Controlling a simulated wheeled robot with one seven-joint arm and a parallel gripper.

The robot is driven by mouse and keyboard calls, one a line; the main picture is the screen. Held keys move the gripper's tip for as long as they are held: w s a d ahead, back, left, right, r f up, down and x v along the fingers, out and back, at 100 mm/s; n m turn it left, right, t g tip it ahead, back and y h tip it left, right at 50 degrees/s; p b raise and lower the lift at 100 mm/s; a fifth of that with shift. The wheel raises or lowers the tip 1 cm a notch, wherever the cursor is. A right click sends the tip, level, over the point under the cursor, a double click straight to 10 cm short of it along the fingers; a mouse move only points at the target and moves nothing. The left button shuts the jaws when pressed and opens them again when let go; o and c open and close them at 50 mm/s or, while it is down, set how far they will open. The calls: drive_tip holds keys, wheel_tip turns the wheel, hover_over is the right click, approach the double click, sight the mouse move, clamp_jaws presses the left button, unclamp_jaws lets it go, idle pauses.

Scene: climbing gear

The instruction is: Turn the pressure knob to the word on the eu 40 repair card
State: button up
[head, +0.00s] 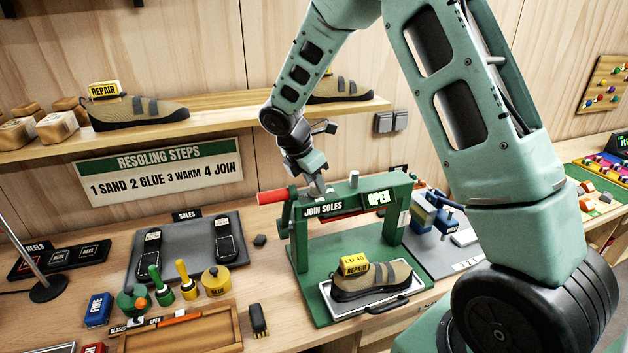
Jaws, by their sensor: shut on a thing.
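The green press (300,245), labelled JOIN SOLES with an OPEN sign, stands on the bench. A red-handled lever (274,196) sticks out at its upper left. My gripper (318,188) is at the top left of the press beam, shut on what seems to be the pressure knob, which the fingers mostly hide. The knob's markings and setting cannot be read. The yellow EU 40 repair card (354,265) sits on a tan and grey shoe (372,284) on a tray under the press.
A shelf (230,122) with shoes runs behind the press. A resoling steps sign (160,172) hangs below it. A sole tray (190,268), glue pots and an open wooden tray (180,335) fill the bench at left. A blue tool (432,215) stands at right.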

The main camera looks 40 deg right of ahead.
drive_tip(key=shift+n, duration=0.3)
idle(0.4)
drive_tip(key=o, duration=1)
drive_tip(key=shift+r, duration=0.1)
drive_tip(key=b+v, duration=0.3)
drive_tip(key=v, duration=1.4)
drive_tip(key=shift+s+r+b, duration=0.15)
drive_tip(key=shift+b, duration=0.25)
